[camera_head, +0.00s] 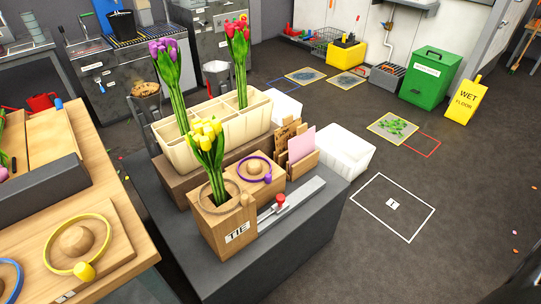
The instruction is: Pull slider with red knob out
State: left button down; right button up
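The slider's red knob (281,198) stands on a small pale block at the left part of a grey metal rail (303,194). The rail lies along the right edge of the dark grey table (259,266). Just left of the knob stands a wooden box labelled TIE (223,231), with a bunch of yellow tulips (209,143) upright in it. Neither of my grippers shows in the head view.
A cream divided bin (228,125) holds purple tulips (168,82) and red tulips (239,59). A wooden box with a purple ring (254,169) and a card holder with a pink card (301,145) stand behind the rail. The floor at right is mostly clear.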

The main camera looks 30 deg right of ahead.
aim_at(282, 205)
jog(key=z, duration=0.95)
